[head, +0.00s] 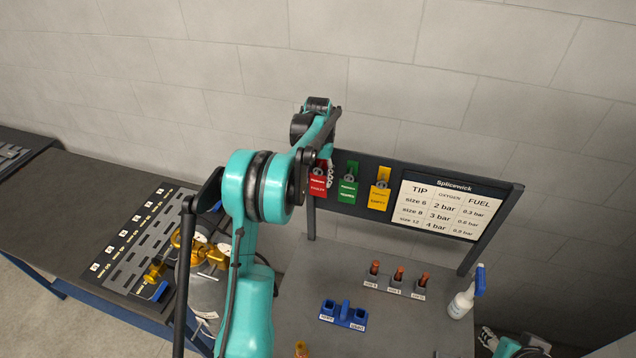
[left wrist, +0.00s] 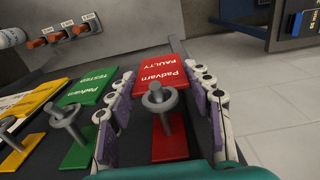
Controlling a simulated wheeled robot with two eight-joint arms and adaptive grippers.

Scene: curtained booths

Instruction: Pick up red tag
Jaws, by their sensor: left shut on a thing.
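The red tag (head: 317,187), marked FAULTY, hangs at the left end of the dark board on the bench. In the left wrist view the red tag (left wrist: 155,75) lies between the two fingers of my left gripper (left wrist: 162,82), with a grey hook in front of it. My left gripper (head: 328,172) is shut on the tag at its sides; the tag is still at its hook. A red backing strip (left wrist: 170,146) shows below it. Part of my right gripper (head: 488,338) shows at the lower right of the head view, its jaws unclear.
A green tag (head: 347,190) and a yellow tag (head: 379,197) hang beside the red one. A pressure chart (head: 437,207) fills the board's right side.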

